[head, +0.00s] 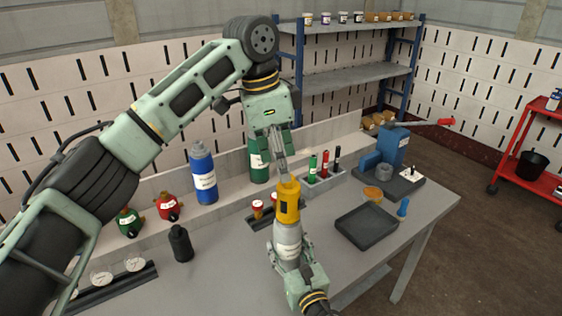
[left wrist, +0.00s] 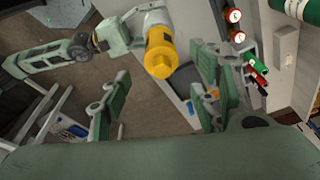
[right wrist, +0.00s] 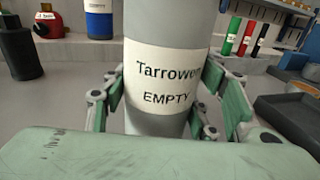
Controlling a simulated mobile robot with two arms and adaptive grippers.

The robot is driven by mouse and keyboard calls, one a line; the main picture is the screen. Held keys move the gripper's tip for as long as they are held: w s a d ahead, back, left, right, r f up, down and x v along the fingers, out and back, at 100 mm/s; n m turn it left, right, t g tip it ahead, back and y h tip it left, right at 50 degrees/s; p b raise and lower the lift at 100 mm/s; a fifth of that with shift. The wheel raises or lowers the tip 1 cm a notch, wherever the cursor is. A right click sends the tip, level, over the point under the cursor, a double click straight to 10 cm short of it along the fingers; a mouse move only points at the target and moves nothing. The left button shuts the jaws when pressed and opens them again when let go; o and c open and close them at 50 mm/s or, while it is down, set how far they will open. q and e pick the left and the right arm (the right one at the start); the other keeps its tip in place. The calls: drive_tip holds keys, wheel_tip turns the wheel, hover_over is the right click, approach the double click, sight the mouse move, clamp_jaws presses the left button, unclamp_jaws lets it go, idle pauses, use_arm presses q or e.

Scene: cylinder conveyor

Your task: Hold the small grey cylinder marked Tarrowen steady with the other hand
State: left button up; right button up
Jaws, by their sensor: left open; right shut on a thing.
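The small grey cylinder (head: 289,232) stands about upright with a yellow cap (head: 287,203) on top. In the right wrist view the cylinder (right wrist: 165,117) fills the middle, and its label reads Tarrowen and EMPTY. My right gripper (head: 288,255) is shut around its lower body, one finger on each side. My left gripper (head: 281,163) is open and points down just above the yellow cap. In the left wrist view the cap (left wrist: 161,57) lies ahead, between and beyond the open fingers. The cylinder's base is hidden by my right gripper in the head view.
A blue cylinder (head: 204,178) and a green one (head: 259,160) stand behind on the ledge. A black bottle (head: 180,245) is to the left. A dark tray (head: 366,227) and a blue machine (head: 393,147) are to the right. A rack (head: 323,182) holds coloured markers.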

sight(288, 203)
use_arm(q)
drive_tip(key=shift+d+f+m, duration=0.1)
drive_tip(key=shift+m, duration=0.3)
drive_tip(key=shift+w+f+y, duration=0.1)
drive_tip(key=shift+f+y, duration=0.15)
drive_tip(key=shift+y, duration=0.05)
drive_tip(key=f, duration=0.3)
drive_tip(key=d+f, duration=0.1)
drive_tip(key=f, duration=0.7)
drive_tip(key=shift+w+d+f, duration=0.1)
drive_tip(key=shift+d+f, duration=0.1)
drive_tip(key=shift+d, duration=0.15)
drive_tip(key=shift+c, duration=0.5)
drive_tip(key=shift+d, duration=0.1)
drive_tip(key=c, duration=1.2)
drive_tip(key=o, duration=1.2)
